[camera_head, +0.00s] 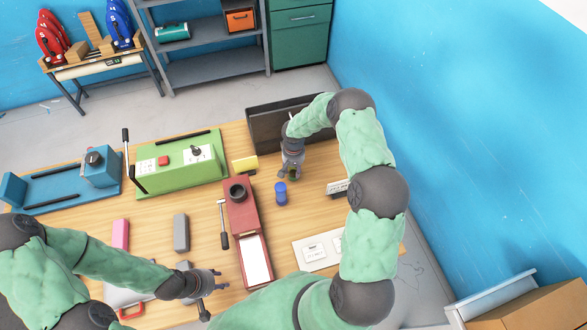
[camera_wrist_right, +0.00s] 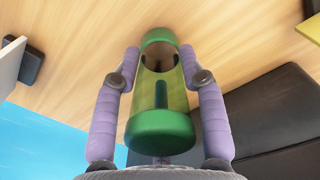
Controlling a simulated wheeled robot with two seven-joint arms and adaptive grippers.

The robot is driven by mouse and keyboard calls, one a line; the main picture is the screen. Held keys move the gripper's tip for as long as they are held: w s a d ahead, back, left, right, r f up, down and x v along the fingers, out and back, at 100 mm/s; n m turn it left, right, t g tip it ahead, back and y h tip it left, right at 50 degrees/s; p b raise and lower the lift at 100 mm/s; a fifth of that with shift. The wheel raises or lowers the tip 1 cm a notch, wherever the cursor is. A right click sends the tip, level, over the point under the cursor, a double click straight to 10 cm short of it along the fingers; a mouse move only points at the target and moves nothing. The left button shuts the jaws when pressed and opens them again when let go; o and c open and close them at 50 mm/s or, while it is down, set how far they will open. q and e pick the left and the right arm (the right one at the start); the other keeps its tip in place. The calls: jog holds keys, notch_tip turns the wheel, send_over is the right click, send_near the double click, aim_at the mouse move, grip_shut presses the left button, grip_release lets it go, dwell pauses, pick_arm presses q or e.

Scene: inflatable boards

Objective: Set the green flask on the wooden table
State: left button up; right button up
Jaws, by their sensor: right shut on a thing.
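The green flask (camera_wrist_right: 161,90) has a clear green body and darker green ends. In the right wrist view it sits between the two fingers of my right gripper (camera_wrist_right: 160,68), which is shut on it. In the head view the right gripper (camera_head: 291,172) is over the back right of the wooden table (camera_head: 205,207), and the flask (camera_head: 293,175) is mostly hidden by it. I cannot tell whether the flask's far end touches the wood. My left gripper (camera_head: 213,291) is open and empty, over the table's front, away from the flask.
A blue cylinder (camera_head: 281,194) stands just in front of the right gripper. A dark tray (camera_head: 262,125) lies behind it. A red device (camera_head: 240,212) and a green machine (camera_head: 180,166) are to the left. A white panel (camera_head: 313,250) lies at the front right.

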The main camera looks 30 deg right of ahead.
jog(key=shift+f, duration=0.1)
jog(key=o, duration=1.2)
notch_tip(320, 180, up, 12)
jog(key=shift+r, duration=0.15)
